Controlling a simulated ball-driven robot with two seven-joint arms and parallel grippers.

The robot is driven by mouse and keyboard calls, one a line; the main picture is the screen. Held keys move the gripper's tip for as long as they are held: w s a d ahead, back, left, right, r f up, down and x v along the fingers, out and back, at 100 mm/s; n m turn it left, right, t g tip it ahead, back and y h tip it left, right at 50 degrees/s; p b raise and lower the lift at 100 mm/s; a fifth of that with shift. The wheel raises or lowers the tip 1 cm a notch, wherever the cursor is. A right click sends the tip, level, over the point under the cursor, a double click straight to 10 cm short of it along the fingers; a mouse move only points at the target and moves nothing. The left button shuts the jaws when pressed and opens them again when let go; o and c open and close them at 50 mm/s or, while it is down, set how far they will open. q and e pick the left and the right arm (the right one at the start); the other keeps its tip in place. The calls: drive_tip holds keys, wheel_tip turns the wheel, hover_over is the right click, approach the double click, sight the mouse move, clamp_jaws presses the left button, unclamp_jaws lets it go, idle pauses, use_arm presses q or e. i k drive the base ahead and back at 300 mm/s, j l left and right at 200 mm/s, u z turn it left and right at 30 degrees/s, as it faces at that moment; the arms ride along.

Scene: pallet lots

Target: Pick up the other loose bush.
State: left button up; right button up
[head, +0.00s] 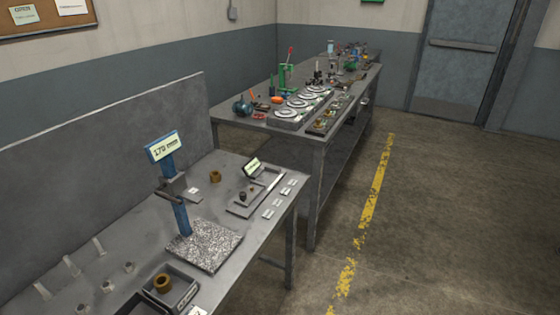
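A brown, ring-shaped bush (214,177) stands on the grey near bench (130,235), behind the granite-patterned plate and right of the blue post. A second brown bush (163,283) sits in a dark square tray (187,293) at the bench's front. Its central hole faces up. Neither of my grippers shows in the head view, so I cannot see their state or whether they hold anything.
A blue height gauge (178,190) reading "170 mm" rises from a speckled plate (205,247). A shallow tray (246,205) with small dark parts and several white labels lie to the right. A crowded far bench (270,122) stands behind. Floor on the right is clear.

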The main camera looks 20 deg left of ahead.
sight(215, 176)
drive_tip(key=i, duration=0.65)
drive_tip(key=i+l, duration=0.15)
drive_tip(key=i, duration=0.45)
drive_tip(key=i+u, duration=0.3)
drive_tip(key=u, duration=0.15)
drive_tip(key=i+l+u, duration=0.25)
drive_tip(key=u, duration=0.2)
drive_tip(key=i+l+u, duration=0.3)
drive_tip(key=u, duration=0.15)
